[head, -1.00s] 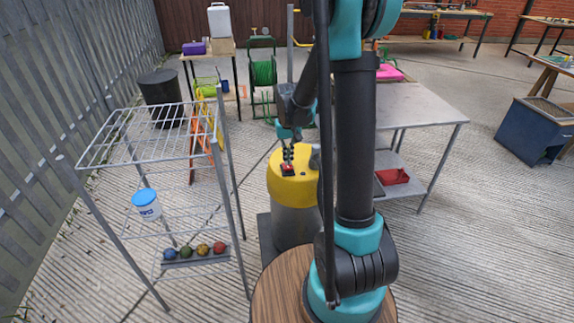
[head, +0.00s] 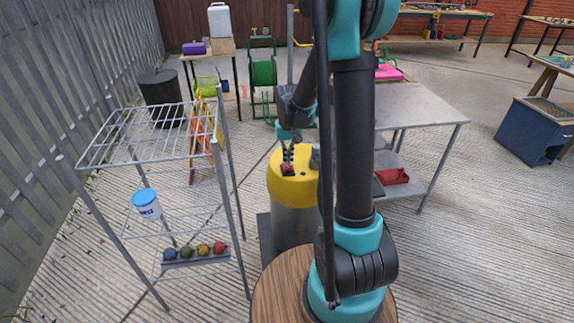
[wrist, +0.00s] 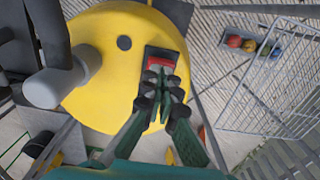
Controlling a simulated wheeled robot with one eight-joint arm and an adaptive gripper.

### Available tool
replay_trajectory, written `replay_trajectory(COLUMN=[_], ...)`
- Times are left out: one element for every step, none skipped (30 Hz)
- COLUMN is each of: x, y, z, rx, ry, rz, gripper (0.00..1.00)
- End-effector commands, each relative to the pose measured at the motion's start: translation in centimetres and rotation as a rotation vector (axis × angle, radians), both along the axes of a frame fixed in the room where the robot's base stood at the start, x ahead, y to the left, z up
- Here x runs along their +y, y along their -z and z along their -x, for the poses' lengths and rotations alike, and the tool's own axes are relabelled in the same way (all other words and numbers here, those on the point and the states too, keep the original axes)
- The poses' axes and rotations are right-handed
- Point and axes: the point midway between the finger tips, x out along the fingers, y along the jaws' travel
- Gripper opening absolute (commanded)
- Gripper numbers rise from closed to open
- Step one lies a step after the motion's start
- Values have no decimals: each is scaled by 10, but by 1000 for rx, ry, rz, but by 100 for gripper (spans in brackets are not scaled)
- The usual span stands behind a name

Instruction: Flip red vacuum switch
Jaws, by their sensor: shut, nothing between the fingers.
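The red switch (wrist: 160,62) sits in a dark plate on the yellow top (wrist: 110,50) of the vacuum. In the head view, the vacuum's yellow top (head: 290,192) and grey drum stand beyond my round wooden-topped base. My gripper (wrist: 161,78) is shut and empty, its fingertips at the near edge of the switch in the wrist view. In the head view my gripper (head: 288,168) points down at the red switch (head: 287,172) and hides part of it. I cannot tell whether the fingertips touch it or which way the rocker is tilted.

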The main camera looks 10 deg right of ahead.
Motion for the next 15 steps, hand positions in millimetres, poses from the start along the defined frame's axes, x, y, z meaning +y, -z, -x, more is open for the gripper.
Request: replay_trajectory(x=[0, 0, 0, 0, 0, 0, 0, 0, 0, 0, 0, 0, 0, 0, 0], y=[1, 1, 2, 2, 3, 3, 4, 4, 4, 5, 5, 6, 6, 7, 7], z=[0, 0, 0, 0, 0, 0, 0, 0, 0, 0, 0, 0, 0, 0, 0], rx=[0, 0, 0, 0, 0, 0, 0, 0, 0, 0, 0, 0, 0, 0, 0], ry=[0, 0, 0, 0, 0, 0, 0, 0, 0, 0, 0, 0, 0, 0, 0], rz=[0, 0, 0, 0, 0, 0, 0, 0, 0, 0, 0, 0, 0, 0, 0], gripper=[0, 0, 0, 0, 0, 0, 0, 0, 0, 0, 0, 0, 0, 0, 0])
